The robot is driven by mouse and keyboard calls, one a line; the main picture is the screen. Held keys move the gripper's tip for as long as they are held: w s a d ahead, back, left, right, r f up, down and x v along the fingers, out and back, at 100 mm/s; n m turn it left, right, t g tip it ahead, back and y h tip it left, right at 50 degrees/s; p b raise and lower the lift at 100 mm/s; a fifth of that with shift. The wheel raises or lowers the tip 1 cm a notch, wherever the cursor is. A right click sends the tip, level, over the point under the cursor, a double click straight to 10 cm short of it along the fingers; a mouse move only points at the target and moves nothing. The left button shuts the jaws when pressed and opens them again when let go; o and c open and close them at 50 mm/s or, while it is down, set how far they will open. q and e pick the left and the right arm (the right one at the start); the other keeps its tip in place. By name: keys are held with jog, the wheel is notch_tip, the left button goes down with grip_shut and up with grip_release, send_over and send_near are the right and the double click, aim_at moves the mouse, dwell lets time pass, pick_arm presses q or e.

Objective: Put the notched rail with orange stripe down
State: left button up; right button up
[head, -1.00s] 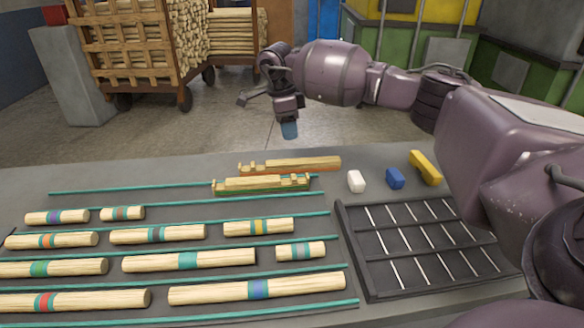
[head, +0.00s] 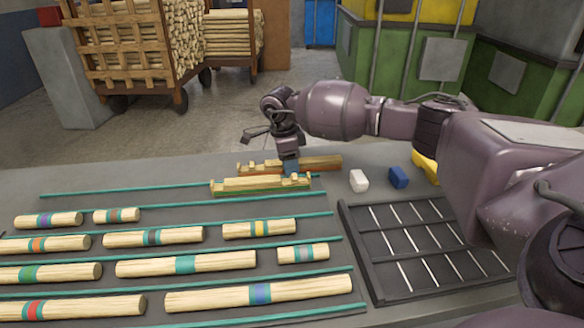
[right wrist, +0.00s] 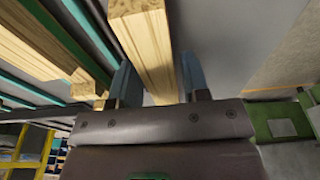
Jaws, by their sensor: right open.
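The notched rail with orange stripe (head: 322,163) lies at the back of the table, its notched end to the left and an orange band along its lower side. My right gripper (head: 291,168) points down over the rail's middle and hides part of it. In the right wrist view the rail (right wrist: 145,45) passes between the two blue fingers, which stand apart on either side of it. The right gripper is open. My left gripper is not in view.
A notched rail with a green stripe (head: 255,185) lies just in front. Several banded turned pieces lie between teal strips at left. A white block (head: 359,181), a blue block (head: 398,177), a yellow piece (head: 424,165) and a black slotted rack (head: 362,255) are at right.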

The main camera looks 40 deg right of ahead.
jog(key=shift+r, duration=0.15)
grip_shut()
